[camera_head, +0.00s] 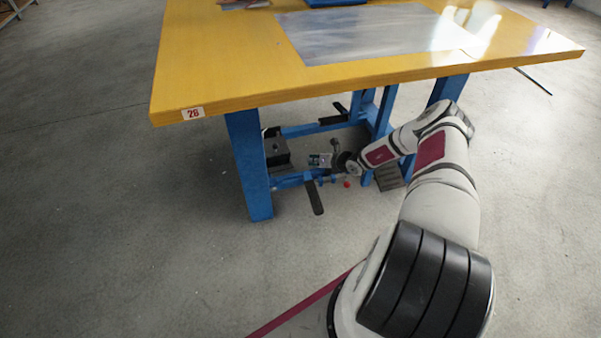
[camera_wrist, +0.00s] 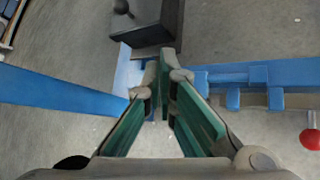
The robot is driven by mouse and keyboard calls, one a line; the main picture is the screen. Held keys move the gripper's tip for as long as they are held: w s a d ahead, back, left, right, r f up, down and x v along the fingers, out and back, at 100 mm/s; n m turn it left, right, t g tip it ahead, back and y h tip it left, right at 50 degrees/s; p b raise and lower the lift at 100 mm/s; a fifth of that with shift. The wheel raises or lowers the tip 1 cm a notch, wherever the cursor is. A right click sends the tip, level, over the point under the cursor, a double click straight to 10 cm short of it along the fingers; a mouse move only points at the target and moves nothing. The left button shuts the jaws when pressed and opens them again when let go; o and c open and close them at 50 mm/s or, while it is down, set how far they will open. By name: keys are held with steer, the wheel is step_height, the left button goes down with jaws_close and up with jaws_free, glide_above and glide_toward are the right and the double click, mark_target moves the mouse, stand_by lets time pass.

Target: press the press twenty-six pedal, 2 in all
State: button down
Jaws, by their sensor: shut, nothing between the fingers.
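The yellow-topped press table (camera_head: 220,75) carries a white label with a red 26 (camera_head: 192,113) at its near left corner. A long black pedal (camera_head: 314,197) hangs from the low blue crossbar under the table's front. A second black pedal-like plate (camera_head: 334,119) sits farther back on the blue frame. My gripper (camera_head: 320,160) is under the table, above and behind the front pedal in the picture; I cannot tell contact. In the wrist view my gripper (camera_wrist: 164,62) has its green-padded fingers together at the tips, with nothing between them. A dark block (camera_wrist: 148,37) lies just beyond the tips.
Blue table legs (camera_head: 247,165) stand on the left and right. A dark box-like part (camera_head: 277,150) sits inside the left leg. A red knob (camera_wrist: 310,139) is at the right of the wrist view, by a blue bar (camera_wrist: 285,73).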

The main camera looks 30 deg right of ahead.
mark_target(310, 177)
steer(key=shift+w, duration=0.1)
steer(key=f+b, duration=0.3)
steer(key=w+f+b, duration=0.1)
steer(key=f+b, duration=0.1)
steer(key=b, duration=0.1)
steer(key=f+b, duration=0.3)
steer(key=shift+w+d+f, duration=0.2)
steer(key=shift+w+f, duration=0.1)
stand_by(0.4)
stand_by(1.2)
steer(key=shift+w+f, duration=0.1)
steer(key=shift+f, duration=0.25)
steer(key=shift+f, duration=0.3)
stand_by(0.4)
